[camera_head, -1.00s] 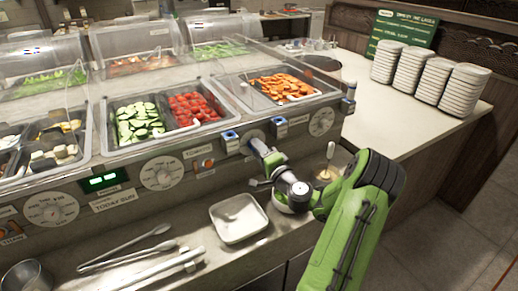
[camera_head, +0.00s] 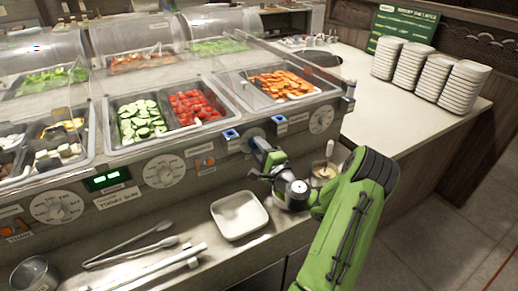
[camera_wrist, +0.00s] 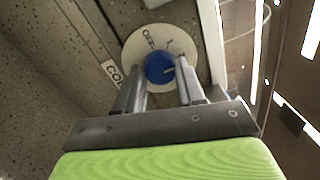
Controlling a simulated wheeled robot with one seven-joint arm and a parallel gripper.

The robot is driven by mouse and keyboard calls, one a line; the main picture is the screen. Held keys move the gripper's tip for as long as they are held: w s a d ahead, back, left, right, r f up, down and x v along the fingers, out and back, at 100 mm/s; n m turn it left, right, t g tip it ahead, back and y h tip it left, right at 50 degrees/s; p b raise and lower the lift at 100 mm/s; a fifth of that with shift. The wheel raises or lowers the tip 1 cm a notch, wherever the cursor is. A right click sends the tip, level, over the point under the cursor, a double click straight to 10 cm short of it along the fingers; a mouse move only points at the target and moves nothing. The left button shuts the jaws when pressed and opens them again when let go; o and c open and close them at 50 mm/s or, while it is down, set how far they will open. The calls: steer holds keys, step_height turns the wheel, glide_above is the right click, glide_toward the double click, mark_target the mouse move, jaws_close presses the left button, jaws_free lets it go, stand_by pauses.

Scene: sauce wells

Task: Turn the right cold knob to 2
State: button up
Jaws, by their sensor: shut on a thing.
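The blue knob (camera_wrist: 158,67) sits at the centre of a white round dial (camera_wrist: 133,47) in the wrist view. "OFF" and "1" are readable on the dial; other marks are hidden or out of view. A short dark mark shows on the knob's right side. My gripper (camera_wrist: 163,82) has one finger on each side of the knob and is shut on it. A "COLD" label, partly hidden, lies left of the dial. In the head view my gripper (camera_head: 258,144) reaches the front panel between two blue-and-white tags and mostly hides this knob and dial.
Another white dial (camera_head: 321,119) is to the right and one (camera_head: 164,171) to the left on the panel. A white square dish (camera_head: 239,216), tongs (camera_head: 130,244) and a small cup (camera_head: 324,169) are on the ledge below. Plate stacks (camera_head: 424,72) stand on the right counter.

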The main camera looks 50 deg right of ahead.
steer(key=shift+f, duration=0.1)
steer(key=o, duration=1)
steer(key=shift+o, duration=0.2)
steer(key=p+v, duration=0.7)
steer(key=v, duration=0.8)
steer(key=shift+s, duration=0.4)
